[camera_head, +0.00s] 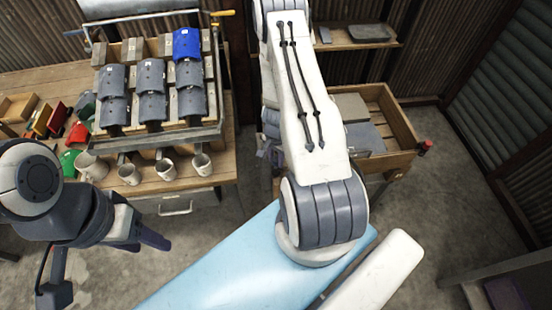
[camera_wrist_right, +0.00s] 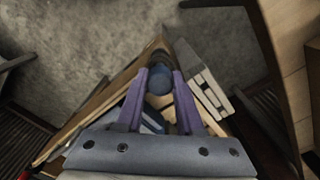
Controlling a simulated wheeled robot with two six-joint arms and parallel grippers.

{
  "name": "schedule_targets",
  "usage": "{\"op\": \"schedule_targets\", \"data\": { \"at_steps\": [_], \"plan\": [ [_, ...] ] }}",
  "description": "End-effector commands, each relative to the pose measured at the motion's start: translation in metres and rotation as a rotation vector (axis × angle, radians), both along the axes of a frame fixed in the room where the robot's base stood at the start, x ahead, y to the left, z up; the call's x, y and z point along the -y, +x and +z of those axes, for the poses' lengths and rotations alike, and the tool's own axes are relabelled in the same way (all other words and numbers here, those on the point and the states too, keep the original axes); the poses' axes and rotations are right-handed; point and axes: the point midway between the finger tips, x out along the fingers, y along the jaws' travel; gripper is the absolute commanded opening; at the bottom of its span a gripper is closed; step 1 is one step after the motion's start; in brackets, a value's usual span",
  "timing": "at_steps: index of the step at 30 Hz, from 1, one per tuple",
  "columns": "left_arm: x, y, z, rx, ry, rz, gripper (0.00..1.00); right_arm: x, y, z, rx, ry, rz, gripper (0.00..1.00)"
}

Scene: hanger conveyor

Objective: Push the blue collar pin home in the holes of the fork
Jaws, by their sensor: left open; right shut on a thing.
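My right gripper (camera_wrist_right: 160,80) has purple fingers and is shut on a rounded blue piece, the blue collar pin (camera_wrist_right: 158,84), in the right wrist view. A dark rounded shape shows just beyond the pin; I cannot tell whether it is the fork, or whether the pin is in any hole. In the head view my right arm covers most of that spot, and only a bit of purple finger shows at its left edge. My left gripper (camera_head: 108,268) is open and empty at the lower left, over the floor in front of the workbench.
A wooden tray (camera_head: 402,118) with grey blocks stands right of my right arm. The workbench (camera_head: 215,172) at the left holds a rack (camera_head: 150,139) of grey curved pieces and one blue one, several mugs and coloured bins. A shelf (camera_head: 345,36) is behind.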

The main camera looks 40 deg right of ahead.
Motion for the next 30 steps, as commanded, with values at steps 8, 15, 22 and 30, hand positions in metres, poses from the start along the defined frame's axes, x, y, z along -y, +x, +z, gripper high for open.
{"op": "schedule_targets", "data": {
  "at_steps": [8,15,22,30],
  "plan": [
    [0.000,0.000,-0.003,0.000,0.000,0.000,0.52,0.000,0.000,-0.002,0.000,0.000,0.000,0.00],
    [0.000,0.000,-0.006,0.000,0.000,0.000,0.52,0.000,0.000,-0.006,0.000,0.000,0.000,0.00],
    [0.000,0.000,-0.010,0.000,0.000,0.000,0.52,0.000,0.000,-0.010,0.000,0.000,0.000,0.00],
    [0.000,0.000,-0.013,0.000,0.000,0.000,0.52,0.000,0.000,-0.013,0.000,0.000,0.000,0.00]
  ]
}}
